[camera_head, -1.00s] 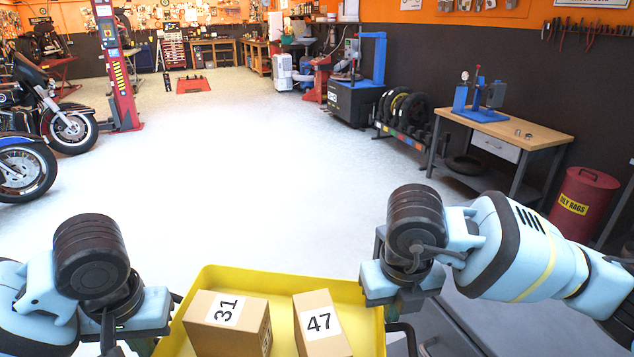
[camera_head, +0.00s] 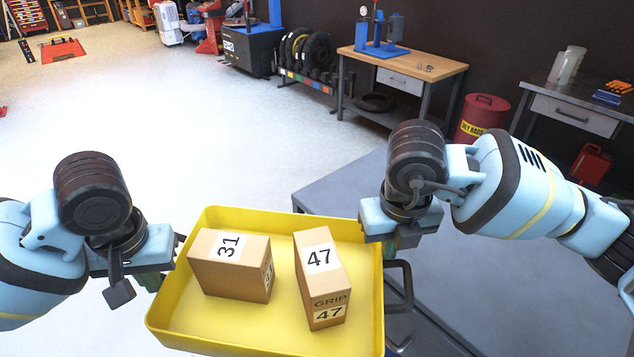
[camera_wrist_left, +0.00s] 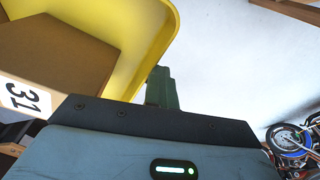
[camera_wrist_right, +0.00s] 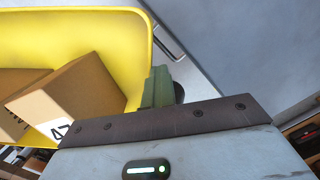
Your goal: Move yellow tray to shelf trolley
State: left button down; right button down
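The yellow tray (camera_head: 195,325) is in front of me in the head view, carrying two cardboard boxes, one marked 31 (camera_head: 225,275) and one marked 47 (camera_head: 315,285). My left gripper (camera_head: 160,272) is shut on the tray's left side; its green finger shows beside the yellow wall in the left wrist view (camera_wrist_left: 160,88). My right gripper (camera_head: 386,243) is shut on the right side; its green finger also shows in the right wrist view (camera_wrist_right: 157,86). The fingers' contact with the walls is partly hidden. A grey trolley (camera_head: 340,190) stands right of and beyond the tray, partly covered by it.
A dark handle (camera_head: 407,285) is close to the tray's right side. A wooden workbench (camera_head: 440,67) with a blue press, a red oily-rags bin (camera_head: 480,118) and a grey bench (camera_head: 570,105) stand beyond the trolley. The floor (camera_head: 130,120) is clear ahead and left.

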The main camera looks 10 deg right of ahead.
aim_at(454, 240)
jog(key=i+l+z, duration=0.1)
jog(key=i+z, duration=0.75)
jog(key=z, duration=0.75)
